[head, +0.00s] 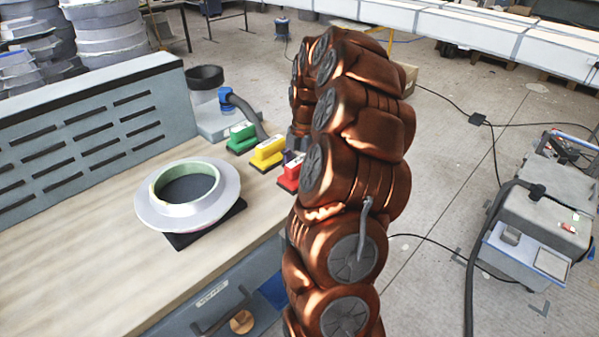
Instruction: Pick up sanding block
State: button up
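Several sanding blocks with coloured handles and dark bases stand in a row on the wooden bench top (80,265). I see a green one (241,137), a yellow one (268,152) and a red one (291,176), whose right end is hidden by my arm. My gripper (294,145) shows only in part behind my arm, low and close to the right of the yellow block. A dark shape lies just under it, between the yellow and red blocks. I cannot tell whether the gripper touches or holds anything, as its fingers are mostly hidden.
A white ring-shaped mould (150,200) sits on a black pad left of the blocks. A grey machine (215,122) with a blue-ended hose stands behind them. A slotted grey panel (95,130) backs the bench. A grey extractor unit (545,220) stands on the floor at right.

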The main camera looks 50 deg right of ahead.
aim_at(299, 160)
jog(key=c, duration=1.1)
jog(key=shift+r+b, duration=0.55)
jog(key=shift+r, duration=1.2)
jog(key=s+a+b, duration=0.1)
jog(key=s+a, duration=0.2)
jog(key=a, duration=0.1)
jog(key=s+a+r+b, duration=0.1)
jog(key=s+a, duration=0.1)
jog(key=a, duration=0.3)
jog(key=s+a+b, duration=0.1)
jog(key=s+a, duration=0.2)
jog(key=a, duration=0.1)
jog(key=shift+s+a+r, duration=0.2)
jog(key=shift+s+r, duration=0.05)
jog(key=shift+s, duration=0.05)
jog(key=o, duration=0.6)
jog(key=c, duration=0.3)
jog(key=shift+a, duration=0.1)
